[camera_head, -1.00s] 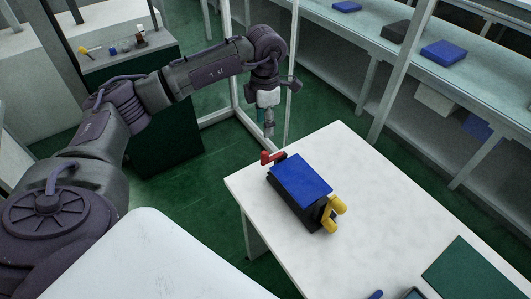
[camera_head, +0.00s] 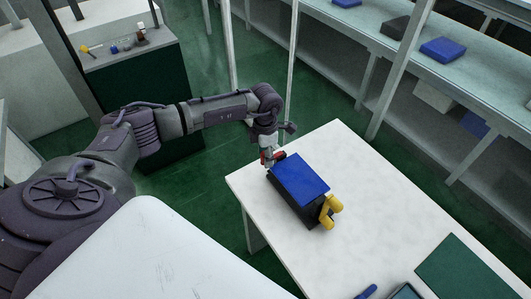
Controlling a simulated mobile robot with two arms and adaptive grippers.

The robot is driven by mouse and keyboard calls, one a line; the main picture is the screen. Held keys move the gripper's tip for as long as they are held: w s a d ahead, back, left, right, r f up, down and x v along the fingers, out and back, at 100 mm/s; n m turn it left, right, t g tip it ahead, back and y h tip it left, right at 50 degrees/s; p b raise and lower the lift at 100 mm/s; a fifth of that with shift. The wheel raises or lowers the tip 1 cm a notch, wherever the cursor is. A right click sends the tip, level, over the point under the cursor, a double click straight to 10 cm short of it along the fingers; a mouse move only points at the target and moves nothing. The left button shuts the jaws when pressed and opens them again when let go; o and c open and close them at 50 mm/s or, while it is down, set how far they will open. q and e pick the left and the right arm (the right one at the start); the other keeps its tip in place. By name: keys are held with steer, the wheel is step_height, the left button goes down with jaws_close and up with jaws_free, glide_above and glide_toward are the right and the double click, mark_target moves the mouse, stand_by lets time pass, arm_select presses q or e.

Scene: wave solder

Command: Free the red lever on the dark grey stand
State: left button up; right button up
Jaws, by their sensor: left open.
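The dark grey stand (camera_head: 293,207) sits on the white table near its far left corner, with a blue block (camera_head: 301,179) on top. The red lever (camera_head: 279,156) is at the stand's far left end, mostly hidden behind my gripper. A yellow part (camera_head: 330,210) shows at the stand's near right end. My left gripper (camera_head: 267,160) is open and pointing down at the red lever. I cannot tell whether it touches the lever or whether the lever is between the fingers. My right gripper is not in view.
The white table (camera_head: 361,207) is clear right of the stand. A dark green mat (camera_head: 471,265) and a blue-handled item (camera_head: 367,291) lie near its front. A shelf rack (camera_head: 401,32) stands behind, and a green cabinet (camera_head: 140,100) with small items stands at the left.

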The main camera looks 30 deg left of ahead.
arm_select(q)
steer(key=shift+c, duration=0.3)
jaws_close()
